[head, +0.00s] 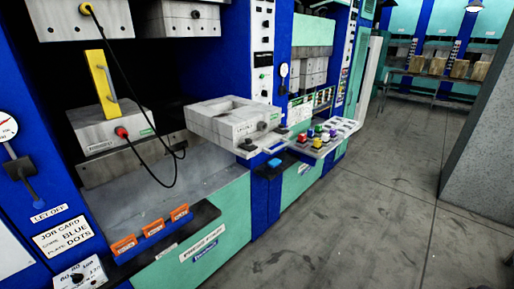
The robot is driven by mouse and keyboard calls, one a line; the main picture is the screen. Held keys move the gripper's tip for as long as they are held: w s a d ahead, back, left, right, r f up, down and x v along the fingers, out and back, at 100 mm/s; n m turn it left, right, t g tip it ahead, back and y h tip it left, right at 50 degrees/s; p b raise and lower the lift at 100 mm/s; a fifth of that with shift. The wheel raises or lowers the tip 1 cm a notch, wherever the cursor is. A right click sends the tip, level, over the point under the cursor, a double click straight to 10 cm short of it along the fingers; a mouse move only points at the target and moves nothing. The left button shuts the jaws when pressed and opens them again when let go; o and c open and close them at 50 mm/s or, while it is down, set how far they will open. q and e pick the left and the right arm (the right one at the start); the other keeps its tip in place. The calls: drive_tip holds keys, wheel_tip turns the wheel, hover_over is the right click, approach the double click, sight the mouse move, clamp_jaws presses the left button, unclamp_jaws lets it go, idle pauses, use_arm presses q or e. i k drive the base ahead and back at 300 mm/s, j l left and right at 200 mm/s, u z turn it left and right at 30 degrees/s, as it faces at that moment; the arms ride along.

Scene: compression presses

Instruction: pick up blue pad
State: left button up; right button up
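A small blue pad (274,162) lies on a dark ledge (268,172) that juts from the blue column between two presses. It sits just below and right of a grey block-shaped mould. Nothing visibly covers it. Neither my left nor my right gripper shows in the head view.
The grey mould (232,118) rests on a shelf above the pad. A panel with coloured buttons (318,138) juts out to the right. The left press holds a yellow-handled block (104,130) with a hanging black cable. Orange tags (152,228) line its front. Grey floor (370,210) is open.

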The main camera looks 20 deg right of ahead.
sight(275, 162)
drive_tip(key=i+l, duration=0.15)
drive_tip(key=l, duration=0.2)
drive_tip(key=i+l+u, duration=0.15)
drive_tip(key=l, duration=0.25)
drive_tip(key=i+l, duration=0.15)
drive_tip(key=l, duration=0.2)
drive_tip(key=i+l+u, duration=0.15)
drive_tip(key=l, duration=0.25)
drive_tip(key=i+l, duration=0.1)
drive_tip(key=l, duration=0.25)
drive_tip(key=i+l+u, duration=0.1)
drive_tip(key=l, duration=0.3)
drive_tip(key=i+l+u, duration=0.1)
drive_tip(key=l, duration=0.35)
